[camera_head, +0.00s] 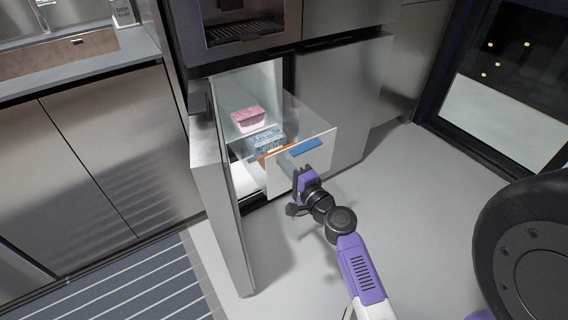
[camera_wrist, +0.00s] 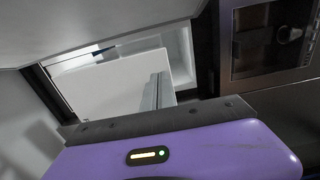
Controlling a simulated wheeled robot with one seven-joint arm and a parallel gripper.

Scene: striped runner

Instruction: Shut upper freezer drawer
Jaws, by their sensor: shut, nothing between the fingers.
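The upper freezer drawer (camera_head: 322,148) is pulled out of the open freezer. In the wrist view, a pale panel that seems to be the drawer front (camera_wrist: 105,85) lies beyond my purple gripper body.
The freezer door (camera_head: 220,200) stands open to the left of the drawer. A striped runner (camera_head: 130,285) lies on the floor at lower left. Grey floor to the right is clear up to the glass door (camera_head: 510,75).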

